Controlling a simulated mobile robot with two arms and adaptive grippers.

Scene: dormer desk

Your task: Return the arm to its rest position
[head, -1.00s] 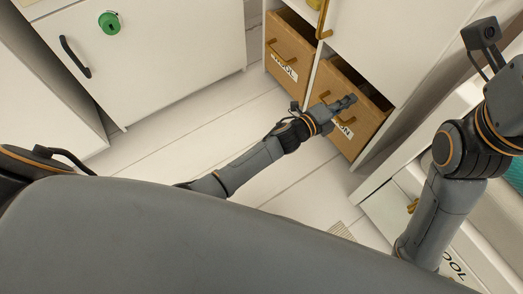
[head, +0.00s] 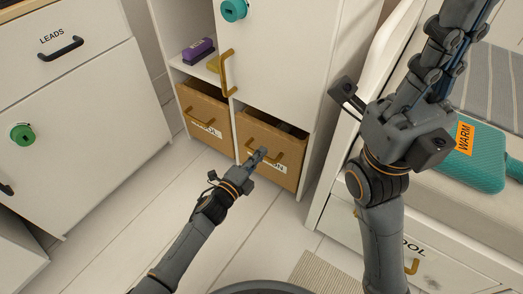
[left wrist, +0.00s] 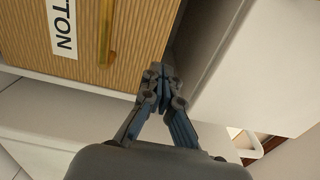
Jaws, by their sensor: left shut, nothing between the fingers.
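My left gripper (head: 261,152) is shut and empty. In the head view it appears in front of the right wicker drawer (head: 292,177), overlapping its label and handle. In the left wrist view the shut fingertips (left wrist: 161,75) appear beside the edge of that drawer front (left wrist: 140,40), whose label ends in "TTON"; I cannot tell whether they touch. A dark gap shows above the drawer front in the head view. My right arm rises at the right, with its gripper (head: 458,32) near the top edge; its finger opening is unclear.
Beside it is another wicker drawer (head: 205,130). A white cabinet door with a brass handle (head: 228,74) is above. A white cabinet labelled LEADS (head: 52,38) stands left. A teal hot-water bottle (head: 478,160) lies at right. Floor between the cabinets is clear.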

